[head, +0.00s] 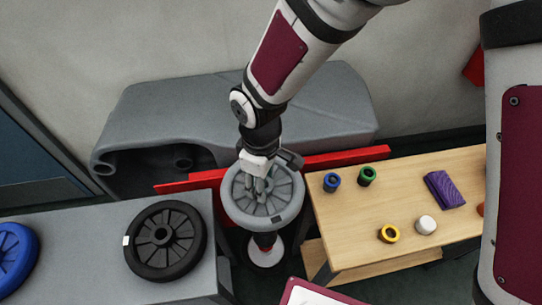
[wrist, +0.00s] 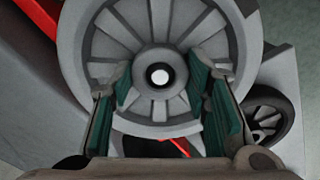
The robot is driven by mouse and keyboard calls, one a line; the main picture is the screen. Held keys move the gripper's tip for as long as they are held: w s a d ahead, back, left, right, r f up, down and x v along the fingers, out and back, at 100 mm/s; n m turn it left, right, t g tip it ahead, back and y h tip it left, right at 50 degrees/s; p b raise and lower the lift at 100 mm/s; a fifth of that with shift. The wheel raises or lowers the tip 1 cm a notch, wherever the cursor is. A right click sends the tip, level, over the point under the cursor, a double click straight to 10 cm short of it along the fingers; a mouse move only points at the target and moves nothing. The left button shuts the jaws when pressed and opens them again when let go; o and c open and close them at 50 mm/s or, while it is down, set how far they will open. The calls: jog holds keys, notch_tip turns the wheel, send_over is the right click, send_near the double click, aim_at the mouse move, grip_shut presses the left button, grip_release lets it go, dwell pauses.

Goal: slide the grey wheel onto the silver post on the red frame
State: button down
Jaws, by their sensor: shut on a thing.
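The grey wheel (head: 287,213) hangs in front of the red frame (head: 345,159), between the grey bench and the wooden table. It also fills the top of the wrist view (wrist: 75,40). My gripper (head: 259,189) comes down on the wheel's face and is shut on it. In the wrist view its green-padded fingers (wrist: 162,88) stand well apart, one on each side below the hub. A bright round spot shows in the hub's bore; I cannot tell whether it is the silver post's end. The post is not otherwise visible in the head view.
A black wheel (head: 140,256) and a blue wheel (head: 12,255) lie on the grey bench (head: 80,235) at left. The wooden table (head: 345,235) at right holds small coloured rings, a white piece (head: 426,225) and a purple block (head: 444,190). A grey tank housing (head: 190,100) stands behind.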

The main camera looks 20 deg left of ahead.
jog(key=shift+f+b, duration=0.9)
jog(key=shift+f, duration=0.45)
dwell(4.5)
jog(key=c, duration=0.8)
grip_release()
jog(key=shift+r, duration=0.2)
jog(key=shift+r+p, duration=0.35)
jog(key=shift+p, duration=0.1)
jog(key=shift+r+p, duration=0.55)
jog(key=shift+r, duration=0.25)
